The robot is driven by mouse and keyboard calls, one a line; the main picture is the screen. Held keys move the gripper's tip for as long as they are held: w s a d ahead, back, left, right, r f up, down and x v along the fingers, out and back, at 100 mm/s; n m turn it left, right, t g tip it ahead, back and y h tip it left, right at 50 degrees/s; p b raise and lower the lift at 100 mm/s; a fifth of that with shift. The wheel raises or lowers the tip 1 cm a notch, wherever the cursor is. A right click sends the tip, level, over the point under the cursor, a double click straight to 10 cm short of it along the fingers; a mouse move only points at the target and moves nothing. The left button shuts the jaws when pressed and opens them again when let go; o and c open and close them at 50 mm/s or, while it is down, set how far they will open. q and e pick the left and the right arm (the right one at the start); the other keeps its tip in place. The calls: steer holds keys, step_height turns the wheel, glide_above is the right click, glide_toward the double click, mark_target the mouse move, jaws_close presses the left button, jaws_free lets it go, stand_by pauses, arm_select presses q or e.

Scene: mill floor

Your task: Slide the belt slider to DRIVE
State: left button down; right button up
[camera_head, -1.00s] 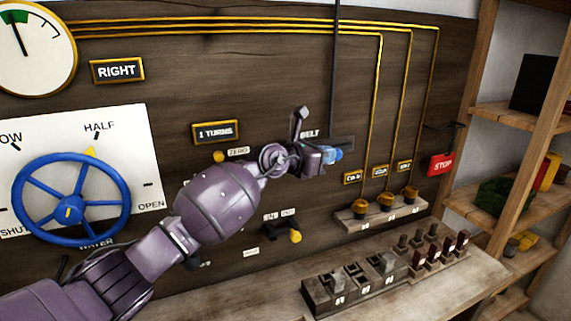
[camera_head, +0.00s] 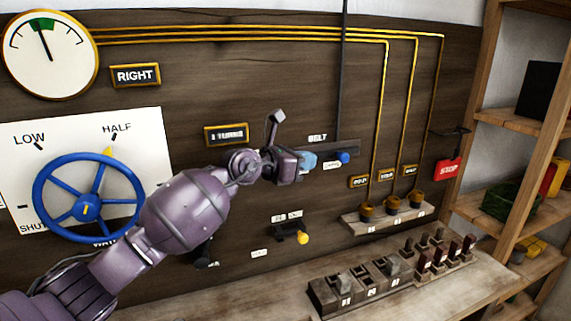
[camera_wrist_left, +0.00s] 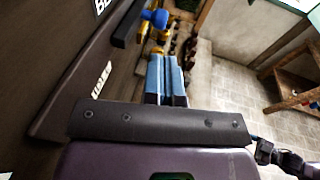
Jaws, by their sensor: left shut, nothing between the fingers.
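The belt slider's blue knob (camera_head: 343,158) stands near the right part of a dark track (camera_head: 346,146) under the BELT label (camera_head: 318,138). A small white label (camera_head: 331,165) sits just below and left of the knob, too small to read surely. My left gripper (camera_head: 309,162), with light blue fingertips, is shut and empty, left of the knob with a small gap. In the left wrist view, the shut fingers (camera_wrist_left: 167,80) point toward the blue knob (camera_wrist_left: 157,18), which is beyond them and apart.
A blue water wheel (camera_head: 87,210) and a gauge (camera_head: 50,56) are at the left. A yellow-knobbed lever (camera_head: 302,238) is below my gripper. A switch bench (camera_head: 400,275), a red STOP sign (camera_head: 447,169) and wooden shelves (camera_head: 520,120) stand to the right.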

arm_select(q)
steer(key=v, duration=0.5)
steer(key=shift+s+a+r, duration=0.15)
steer(key=shift+s+a, duration=0.1)
steer(key=shift+s, duration=0.1)
